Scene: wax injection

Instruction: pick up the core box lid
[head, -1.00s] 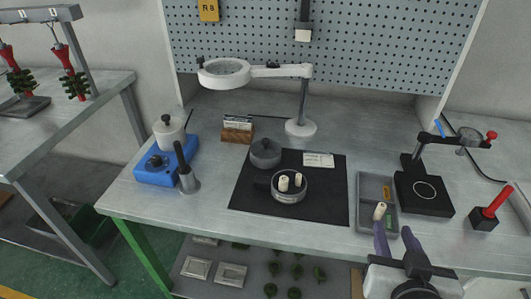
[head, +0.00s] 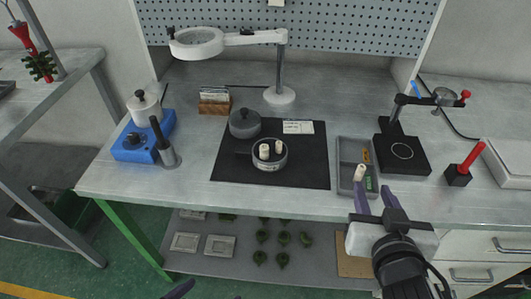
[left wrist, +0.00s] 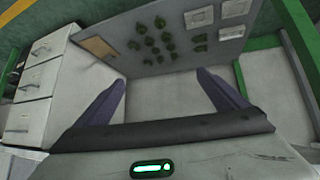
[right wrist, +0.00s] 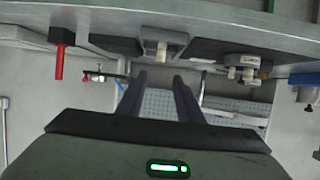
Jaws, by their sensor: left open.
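The core box lid, taken to be the grey round cover with a knob (head: 245,123), lies on the black mat (head: 228,169). Just in front of it stands the open round core box (head: 270,163) with white cores in it; the box also shows in the right wrist view (right wrist: 248,60). My right gripper (head: 376,196) is open and empty at the table's front edge, by the grey tray.
The grey tray (head: 344,150) holds an upright white piece (head: 360,172). A magnifier lamp (head: 280,95) stands behind the mat. A blue heater unit (head: 130,148) and a grey holder (head: 169,156) are at left. A black stand (head: 403,153) and red-handled tool (head: 468,164) are at right.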

